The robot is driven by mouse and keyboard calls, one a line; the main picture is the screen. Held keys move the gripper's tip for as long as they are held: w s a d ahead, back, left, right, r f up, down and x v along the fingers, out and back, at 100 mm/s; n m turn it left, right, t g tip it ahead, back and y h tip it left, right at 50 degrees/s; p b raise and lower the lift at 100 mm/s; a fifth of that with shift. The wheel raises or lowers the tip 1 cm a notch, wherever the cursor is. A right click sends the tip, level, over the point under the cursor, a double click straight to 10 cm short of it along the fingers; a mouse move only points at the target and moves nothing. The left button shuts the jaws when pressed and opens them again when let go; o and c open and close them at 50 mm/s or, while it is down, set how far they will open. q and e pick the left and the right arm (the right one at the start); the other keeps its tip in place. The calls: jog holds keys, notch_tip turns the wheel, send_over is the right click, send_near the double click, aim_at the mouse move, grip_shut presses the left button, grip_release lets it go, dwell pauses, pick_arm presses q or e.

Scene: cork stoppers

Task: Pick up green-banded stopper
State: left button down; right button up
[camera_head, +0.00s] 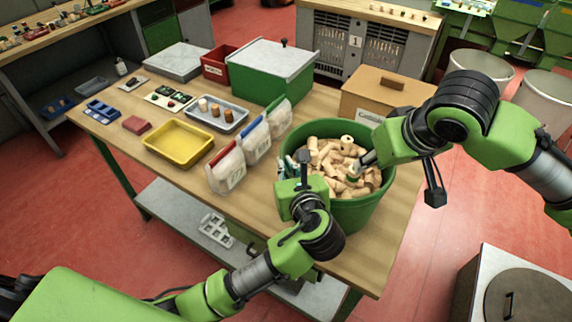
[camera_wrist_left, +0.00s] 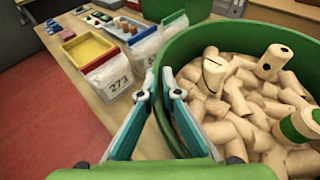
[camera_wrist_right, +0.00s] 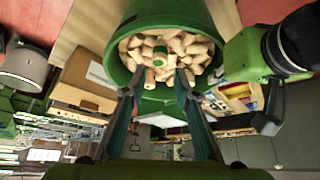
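A green bucket (camera_head: 362,212) full of cork stoppers stands at the table's front right corner. The green-banded stopper (camera_wrist_right: 160,53) lies on top of the heap, just beyond my right fingertips. It also shows at the right edge of the left wrist view (camera_wrist_left: 300,124), partly cut off. My right gripper (camera_wrist_right: 163,78) reaches over the bucket, its fingers apart with nothing held between them. My left gripper (camera_wrist_left: 158,92) is at the bucket's left rim, fingers apart and empty. In the head view its tips (camera_head: 292,166) are partly hidden by its own wrist.
Numbered bags (camera_head: 227,168) stand just left of the bucket. A yellow tray (camera_head: 179,143), a grey tray with several stoppers (camera_head: 237,124) and a green box (camera_head: 268,88) are farther off. A cardboard box (camera_head: 384,92) stands behind the bucket. Bare tabletop lies front left.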

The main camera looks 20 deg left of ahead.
aim_at(353, 175)
jog(key=o, duration=0.4)
jog(key=shift+t+y, duration=0.6)
jog(key=shift+y, duration=0.3)
jog(key=shift+s+a+f, duration=0.1)
jog(key=shift+a+f, duration=0.15)
jog(key=shift+f, duration=0.4)
jog(key=shift+s+a+f, duration=0.1)
jog(key=shift+a+f, duration=0.1)
jog(key=shift+f, duration=0.4)
jog(key=shift+s+a+f, duration=0.1)
jog(key=shift+a+f, duration=0.15)
jog(key=shift+f, duration=0.4)
jog(key=shift+s+f+t+y, duration=0.25)
jog(key=shift+f+t+y, duration=0.15)
jog(key=shift+f+t, duration=0.15)
jog(key=shift+s+d+t+y, duration=0.7)
jog(key=shift+s+d+t, duration=1.05)
jog(key=shift+s+t, duration=0.25)
jog(key=x, duration=0.6)
jog(key=shift+w+r, duration=0.25)
jog(key=shift+w, duration=0.15)
jog(key=shift+w+r+x, duration=0.15)
jog(key=shift+x, duration=1.2)
jog(key=shift+w+r+x, duration=0.15)
jog(key=shift+x, duration=1.15)
jog(key=shift+d, duration=0.25)
jog(key=c, duration=0.9)
